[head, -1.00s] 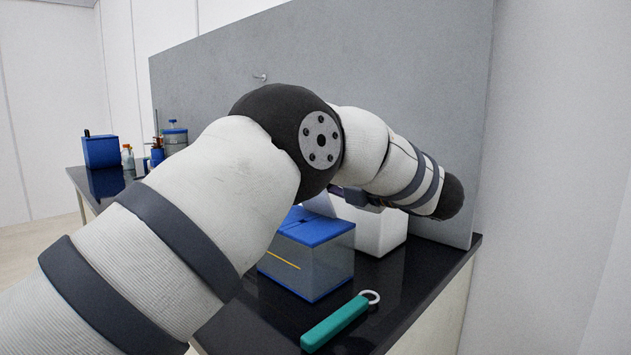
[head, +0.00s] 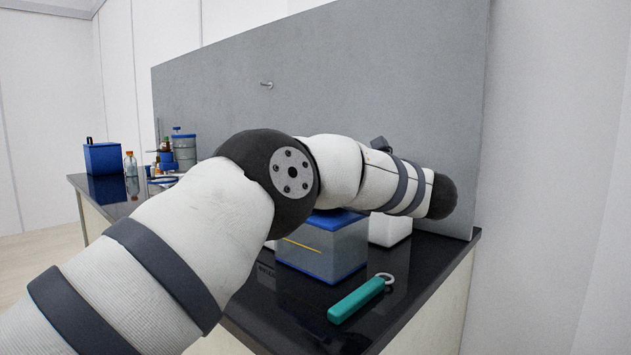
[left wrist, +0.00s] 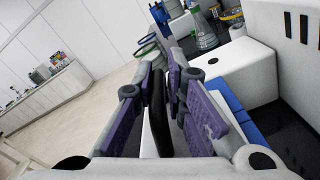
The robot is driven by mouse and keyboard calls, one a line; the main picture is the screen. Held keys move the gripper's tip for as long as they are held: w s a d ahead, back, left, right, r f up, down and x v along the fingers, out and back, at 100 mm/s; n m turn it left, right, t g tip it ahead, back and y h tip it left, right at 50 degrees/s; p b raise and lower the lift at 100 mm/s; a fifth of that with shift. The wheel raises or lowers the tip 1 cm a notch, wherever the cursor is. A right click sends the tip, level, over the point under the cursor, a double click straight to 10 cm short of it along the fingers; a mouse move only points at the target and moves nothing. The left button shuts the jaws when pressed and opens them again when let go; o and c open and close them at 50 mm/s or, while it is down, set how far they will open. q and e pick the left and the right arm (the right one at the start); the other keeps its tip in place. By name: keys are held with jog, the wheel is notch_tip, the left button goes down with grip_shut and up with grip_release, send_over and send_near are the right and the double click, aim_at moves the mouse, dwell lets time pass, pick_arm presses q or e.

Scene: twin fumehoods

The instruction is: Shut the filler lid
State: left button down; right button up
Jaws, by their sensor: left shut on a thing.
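My left gripper (left wrist: 160,85) shows in the left wrist view, with its purple-padded fingers close together. It is shut on a thin black and white piece (left wrist: 157,112), which may be the filler lid; I cannot tell for sure. Beside the fingers on the right is a white box (left wrist: 242,72) with a small black dot on top. In the head view the white box (head: 391,229) is partly hidden behind my left arm, and my left gripper is hidden. My right gripper is in neither view.
A blue-topped clear box (head: 322,258) stands in front of the white box. A teal-handled tool (head: 357,299) with a ring lies near the counter's front edge. A blue container (head: 102,158) and several bottles stand far left. A grey panel (head: 400,75) closes the back.

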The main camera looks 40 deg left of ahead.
pick_arm(q)
jog(key=shift+s+f+n, duration=0.2)
jog(key=shift+s+n, duration=0.1)
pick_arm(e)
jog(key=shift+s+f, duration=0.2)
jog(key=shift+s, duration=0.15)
